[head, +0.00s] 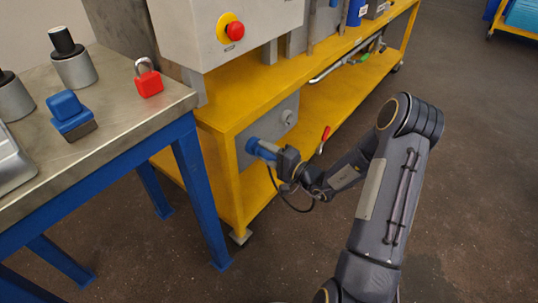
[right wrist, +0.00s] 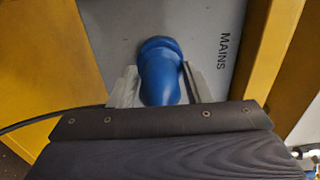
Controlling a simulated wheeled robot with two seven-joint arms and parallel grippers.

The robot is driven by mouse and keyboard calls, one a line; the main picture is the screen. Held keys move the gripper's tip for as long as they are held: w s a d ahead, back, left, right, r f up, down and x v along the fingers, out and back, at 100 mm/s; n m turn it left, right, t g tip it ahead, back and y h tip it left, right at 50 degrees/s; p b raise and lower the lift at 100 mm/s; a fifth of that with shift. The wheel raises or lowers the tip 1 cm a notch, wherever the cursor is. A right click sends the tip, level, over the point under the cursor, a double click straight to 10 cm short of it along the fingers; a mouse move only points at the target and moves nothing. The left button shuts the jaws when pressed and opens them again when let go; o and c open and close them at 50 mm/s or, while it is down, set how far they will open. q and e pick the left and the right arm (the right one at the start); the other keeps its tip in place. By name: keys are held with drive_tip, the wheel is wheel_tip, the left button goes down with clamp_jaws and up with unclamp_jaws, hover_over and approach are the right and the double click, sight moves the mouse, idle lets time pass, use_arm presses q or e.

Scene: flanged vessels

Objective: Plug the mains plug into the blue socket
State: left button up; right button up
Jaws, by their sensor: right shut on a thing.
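My right gripper (head: 276,154) is at the grey panel under the yellow bench. It is shut on the blue mains plug (right wrist: 161,80), which sits between the two pale fingers in the right wrist view. The plug's far end points at the panel face, beside the printed word MAINS. In the head view blue parts (head: 262,148) show between gripper and panel. I cannot tell plug from socket there, nor how deep the plug sits. A dark cable hangs in a loop below the gripper. My left gripper is not in view.
The yellow bench (head: 222,116) has a lower shelf. A steel table (head: 115,112) with blue legs stands at left, holding a red padlock (head: 148,82) and a blue-topped block (head: 70,113). Floor at right is clear.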

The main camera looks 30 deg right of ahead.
drive_tip(key=shift+w+a, duration=0.2)
drive_tip(key=shift+w, duration=0.2)
drive_tip(key=o, duration=1.4)
drive_tip(key=shift+c, duration=0.2)
drive_tip(key=shift+s+d, duration=0.1)
